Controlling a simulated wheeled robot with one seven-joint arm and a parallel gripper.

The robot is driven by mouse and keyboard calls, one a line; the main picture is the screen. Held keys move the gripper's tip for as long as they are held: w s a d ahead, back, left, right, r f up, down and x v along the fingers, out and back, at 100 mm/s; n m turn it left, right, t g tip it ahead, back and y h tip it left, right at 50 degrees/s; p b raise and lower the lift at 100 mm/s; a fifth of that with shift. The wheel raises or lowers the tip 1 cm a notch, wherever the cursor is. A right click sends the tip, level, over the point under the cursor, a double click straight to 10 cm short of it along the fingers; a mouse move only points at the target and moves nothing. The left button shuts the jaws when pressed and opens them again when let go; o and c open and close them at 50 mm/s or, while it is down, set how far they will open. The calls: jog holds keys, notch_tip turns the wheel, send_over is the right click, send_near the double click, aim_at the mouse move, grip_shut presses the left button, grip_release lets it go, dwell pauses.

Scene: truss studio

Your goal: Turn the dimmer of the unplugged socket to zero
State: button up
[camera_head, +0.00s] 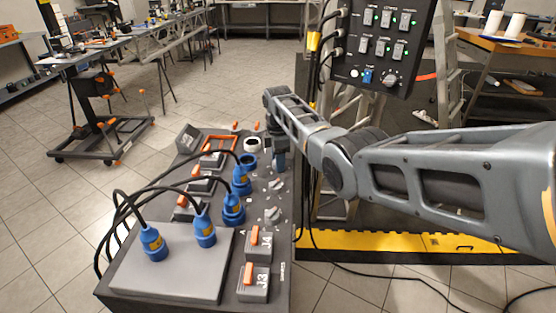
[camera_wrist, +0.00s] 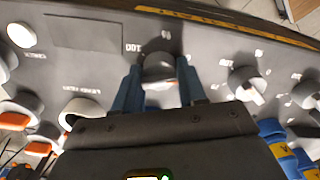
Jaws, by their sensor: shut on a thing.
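My gripper (camera_head: 279,160) reaches down to the far right part of the dark console (camera_head: 180,270). In the wrist view, its two blue fingers (camera_wrist: 159,84) stand on either side of a grey dimmer knob (camera_wrist: 159,66) and are shut on it. More grey knobs with pale pointers (camera_wrist: 246,84) lie to the right in the wrist view; two show nearer in the head view (camera_head: 273,215). Blue plugs with black cables (camera_head: 233,208) stand along the middle of the console.
Two blue plugs (camera_head: 204,228) stand on a raised grey plate (camera_head: 165,275). Orange-handled switches (camera_head: 249,275) sit at the front right. A black switch panel (camera_head: 380,48) hangs behind my arm. A yellow-edged platform (camera_head: 400,241) and loose cables lie to the right.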

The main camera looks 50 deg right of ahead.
jog(key=shift+n, duration=1)
jog(key=o, duration=1)
jog(key=shift+o, duration=0.2)
jog(key=shift+r, duration=3.9)
